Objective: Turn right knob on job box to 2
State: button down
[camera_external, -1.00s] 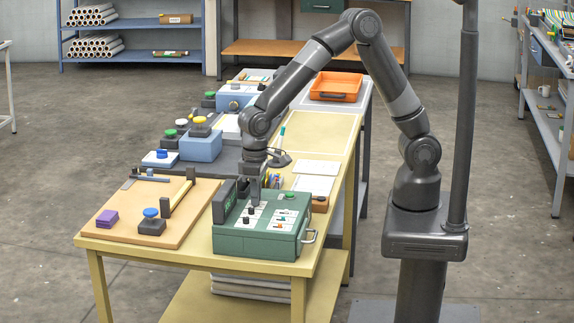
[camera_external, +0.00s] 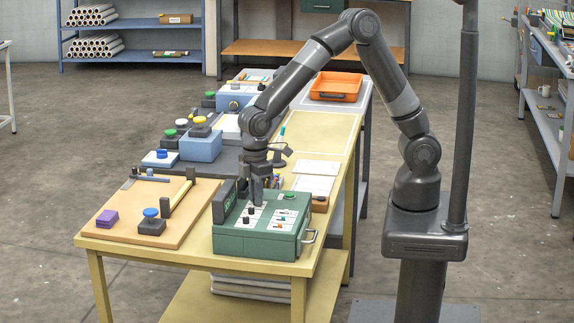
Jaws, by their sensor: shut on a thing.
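The job box is a green box (camera_external: 255,244) on the near end of the yellow table, with a handle on its right side. Its top carries white label plates, small black knobs, small levers and a green button (camera_external: 290,195). A black knob (camera_external: 246,219) shows at the front left of the top. My gripper (camera_external: 256,200) points straight down over the back left part of the top. Its jaws are shut on a small dark knob there, mostly hidden by the fingers. The knob's pointer and the label numbers are too small to read.
A dark upright panel (camera_external: 224,201) stands at the box's left side. Left of it, a wooden board (camera_external: 130,222) holds a purple block and a blue button. White sheets (camera_external: 316,177) lie behind the box. An orange tray (camera_external: 335,87) is at the far end.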

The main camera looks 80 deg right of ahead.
jog(key=shift+n, duration=1.1)
jog(key=c, duration=1.4)
grip_release()
jog(key=shift+r, duration=0.1)
notch_tip(320, 180, up, 11)
jog(key=shift+f, duration=0.2)
